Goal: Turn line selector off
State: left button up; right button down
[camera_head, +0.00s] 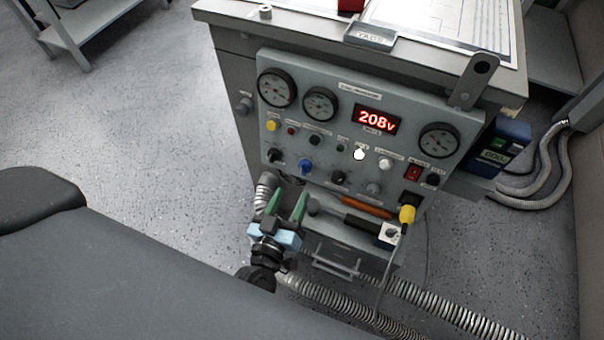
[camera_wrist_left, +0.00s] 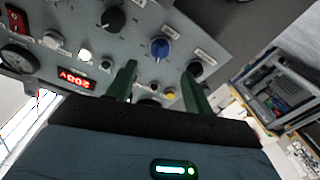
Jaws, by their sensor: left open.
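The grey control panel (camera_head: 330,135) carries several knobs, and its small labels are too blurred to read, so I cannot tell which knob is the line selector. A blue knob (camera_head: 305,165) sits on the lower left part, between a black knob (camera_head: 275,155) and another black knob (camera_head: 338,178). My left gripper (camera_head: 288,203) has green fingers spread open and empty, below the blue knob and apart from it. In the left wrist view, the open fingers (camera_wrist_left: 158,75) point toward the panel, with the blue knob (camera_wrist_left: 160,48) just beyond the gap between them. My right gripper is out of view.
A red display (camera_head: 376,120) reads 208v, among round gauges (camera_head: 320,104). A shelf below the panel holds an orange-handled tool (camera_head: 366,206) and a yellow plug (camera_head: 407,214). Corrugated hoses (camera_head: 330,299) run along the floor. A metal bracket (camera_head: 475,82) rises at the right.

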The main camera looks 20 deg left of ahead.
aim_at(302, 172)
pick_arm(q)
jog(key=shift+w+a+b, duration=0.1)
jog(key=shift+w+b, duration=0.45)
jog(key=shift+w, duration=3.35)
jog(key=c, duration=1)
